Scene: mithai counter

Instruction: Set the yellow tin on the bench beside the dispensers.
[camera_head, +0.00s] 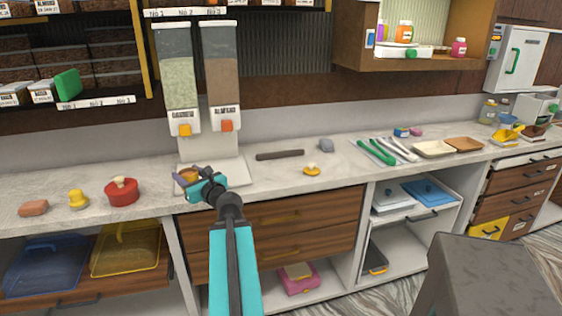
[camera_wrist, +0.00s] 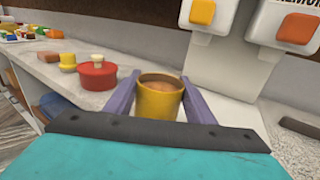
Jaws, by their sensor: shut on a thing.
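The yellow tin (camera_wrist: 158,101) is between my gripper's two purple-grey fingers in the wrist view. It is upright, and brownish contents show inside its rim. My gripper (camera_wrist: 160,100) is shut on it. In the head view my gripper (camera_head: 190,180) is at the foot of the dispensers, and the tin (camera_head: 187,176) is mostly hidden by it. The two dispensers, one with an orange-yellow outlet (camera_head: 184,129) and one with an orange outlet (camera_head: 226,125), stand on a white base behind. The pale bench (camera_head: 255,185) lies below; I cannot tell whether the tin touches it.
A red lidded pot (camera_head: 123,192), a yellow stamp-like piece (camera_head: 78,199) and a brown block (camera_head: 33,208) stand left of my gripper. A dark bar (camera_head: 280,155) and a small yellow-orange knobbed piece (camera_head: 312,169) lie to the right. Bench space between them is clear.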

